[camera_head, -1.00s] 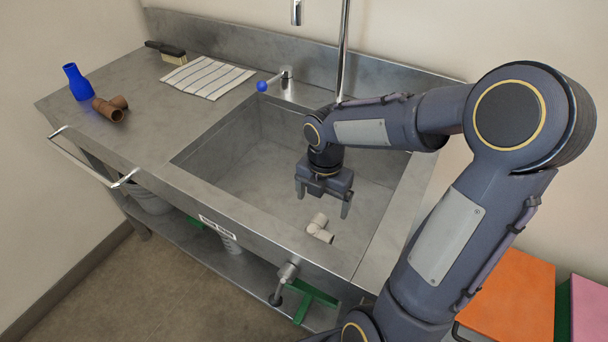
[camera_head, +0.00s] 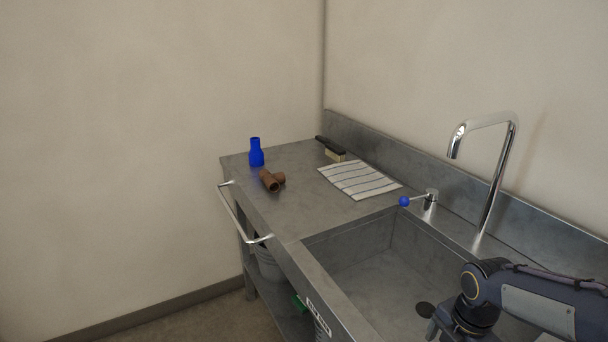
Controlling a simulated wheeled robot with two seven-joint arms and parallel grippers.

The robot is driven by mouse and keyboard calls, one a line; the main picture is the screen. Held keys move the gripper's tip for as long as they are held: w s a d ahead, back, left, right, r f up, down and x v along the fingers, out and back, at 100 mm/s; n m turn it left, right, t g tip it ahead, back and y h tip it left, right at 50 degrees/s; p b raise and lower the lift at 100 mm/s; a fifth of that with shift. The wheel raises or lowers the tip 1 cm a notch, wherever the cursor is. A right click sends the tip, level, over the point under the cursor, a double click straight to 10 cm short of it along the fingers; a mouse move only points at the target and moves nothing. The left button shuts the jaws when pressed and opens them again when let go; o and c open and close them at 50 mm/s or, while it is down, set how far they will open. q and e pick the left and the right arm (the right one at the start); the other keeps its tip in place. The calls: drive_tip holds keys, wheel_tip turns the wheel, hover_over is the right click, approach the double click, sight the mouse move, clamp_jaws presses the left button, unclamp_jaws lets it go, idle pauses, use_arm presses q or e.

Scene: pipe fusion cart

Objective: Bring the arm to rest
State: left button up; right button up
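My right arm reaches in from the right edge, low in the head view, over the steel sink (camera_head: 345,247). Its gripper (camera_head: 452,328) is at the bottom edge, above the basin. The fingers are cut off by the frame, so I cannot tell whether they are open or shut. The pale pipe fitting that lay in the basin earlier is not visible now. My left gripper is not in view.
A rail (camera_head: 236,215) juts from the front.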

drive_tip(key=s+a+r+m+t+y+p, duration=0.1)
drive_tip(key=s+a+r+m+p, duration=0.3)
drive_tip(key=m, duration=0.8)
drive_tip(key=s+a+r+m+t+y+p, duration=0.2)
drive_tip(key=s+a+r+m+t+p, duration=0.2)
drive_tip(key=s+r+m, duration=0.5)
wheel_tip(320, 180, up, 2)
drive_tip(key=a+m, duration=0.1)
drive_tip(key=m, duration=0.2)
drive_tip(key=shift+s+r+y, duration=0.2)
drive_tip(key=shift+r+y, duration=0.05)
drive_tip(key=shift+y, duration=0.05)
